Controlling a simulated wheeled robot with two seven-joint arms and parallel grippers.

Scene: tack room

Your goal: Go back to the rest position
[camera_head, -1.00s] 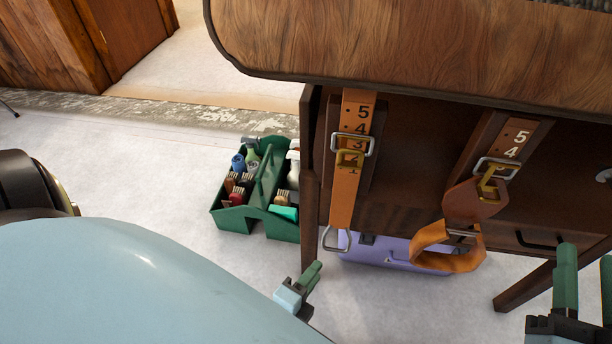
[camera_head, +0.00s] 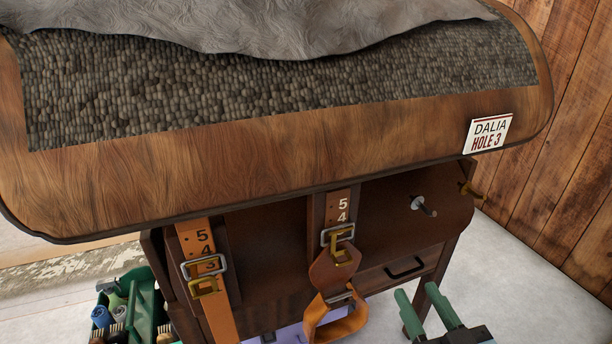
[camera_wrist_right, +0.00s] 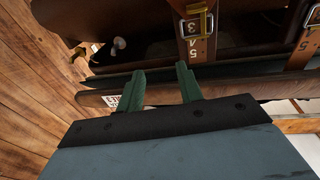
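My right gripper (camera_head: 428,304) has green fingers spread apart with nothing between them. It is at the lower right of the head view, in front of the wooden stand and apart from it. In the right wrist view the same gripper (camera_wrist_right: 163,82) shows its two fingers apart and empty, with the stand beyond. My left gripper is outside the head view. Two orange straps with buckles hang on the stand's front: the left strap (camera_head: 220,310) and the right strap (camera_head: 337,267), whose lower end forms a loop.
The wooden stand (camera_head: 200,180) carries a pebbled pad (camera_head: 280,90) and a grey cloth (camera_head: 250,22). A card (camera_head: 488,133) reads "DALIA HOLE 3". A green caddy (camera_head: 145,300) with bottles and brushes is at lower left. Floor at right (camera_head: 530,290) is clear.

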